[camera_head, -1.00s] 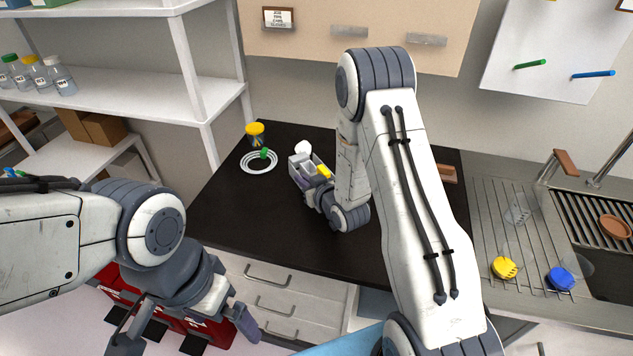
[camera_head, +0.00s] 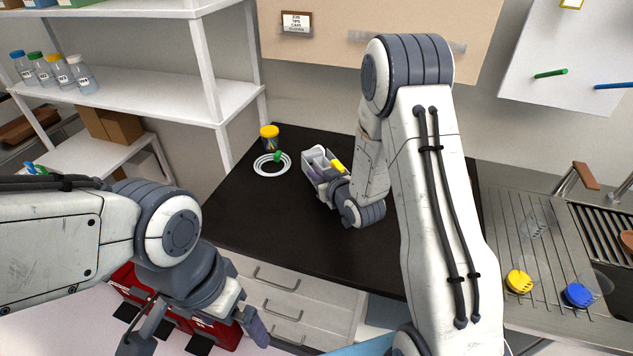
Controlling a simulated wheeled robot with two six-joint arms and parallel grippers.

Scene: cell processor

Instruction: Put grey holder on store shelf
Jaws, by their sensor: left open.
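The grey holder (camera_head: 311,158), a small box with open compartments, is over the far left part of the black worktop. My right gripper (camera_head: 321,177) is at its near side, with a finger against or just beside the holder. The other finger is hidden, so I cannot tell whether the jaws grip it. I cannot tell whether the holder rests on the worktop. White shelving (camera_head: 165,99), likely the store shelf, stands at the left. My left gripper (camera_head: 195,333) is open and empty at the lower left, in front of the drawers.
A yellow-lidded jar (camera_head: 269,139) and a white ring rack (camera_head: 262,172) with a green item stand left of the holder on the worktop (camera_head: 270,225). Several bottles (camera_head: 60,73) occupy the middle shelf's left end; its right part is clear. A sink area (camera_head: 540,245) is at right.

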